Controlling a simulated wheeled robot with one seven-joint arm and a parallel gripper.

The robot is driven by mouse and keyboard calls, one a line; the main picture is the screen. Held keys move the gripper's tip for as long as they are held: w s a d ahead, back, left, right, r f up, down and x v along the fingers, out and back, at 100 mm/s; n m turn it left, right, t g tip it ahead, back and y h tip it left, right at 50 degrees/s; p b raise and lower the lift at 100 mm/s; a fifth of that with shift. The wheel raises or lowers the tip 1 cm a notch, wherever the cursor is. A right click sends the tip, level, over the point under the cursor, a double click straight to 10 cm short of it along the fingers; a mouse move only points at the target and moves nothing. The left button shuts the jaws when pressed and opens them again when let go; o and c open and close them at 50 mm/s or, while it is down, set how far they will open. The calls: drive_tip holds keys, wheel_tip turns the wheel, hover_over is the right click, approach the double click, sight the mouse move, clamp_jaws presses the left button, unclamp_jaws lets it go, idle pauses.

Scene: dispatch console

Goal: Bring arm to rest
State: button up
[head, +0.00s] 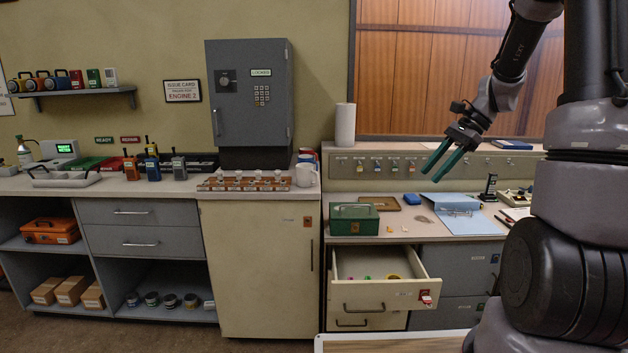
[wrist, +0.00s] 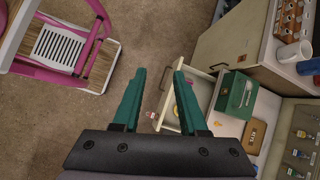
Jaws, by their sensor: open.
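My gripper (head: 444,163) has two green fingers and is raised in the air at the right of the head view, above the right-hand desk (head: 468,224). Its fingers are apart with nothing between them. In the wrist view my gripper (wrist: 157,98) points down over the floor and the open drawer (wrist: 196,97). It touches nothing that I can see. My arm (head: 508,70) reaches up and out of the top of the head view.
The drawer (head: 375,294) below the desk stands open, with small coloured items inside. A green box (head: 354,219) and a blue folder (head: 447,212) lie on the desk. Open floor (wrist: 155,32) lies between.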

drive_tip(key=s+a+r+n+t+h, duration=0.2)
drive_tip(key=s+r+n+t, duration=0.1)
drive_tip(key=s+r+n, duration=0.2)
drive_tip(key=s+a+r+n+t+h, duration=0.3)
drive_tip(key=s+r+n+t, duration=0.1)
drive_tip(key=s+r, duration=0.6)
drive_tip(key=s+n, duration=0.1)
drive_tip(key=s, duration=0.2)
drive_tip(key=shift+s+r, duration=0.15)
idle(0.3)
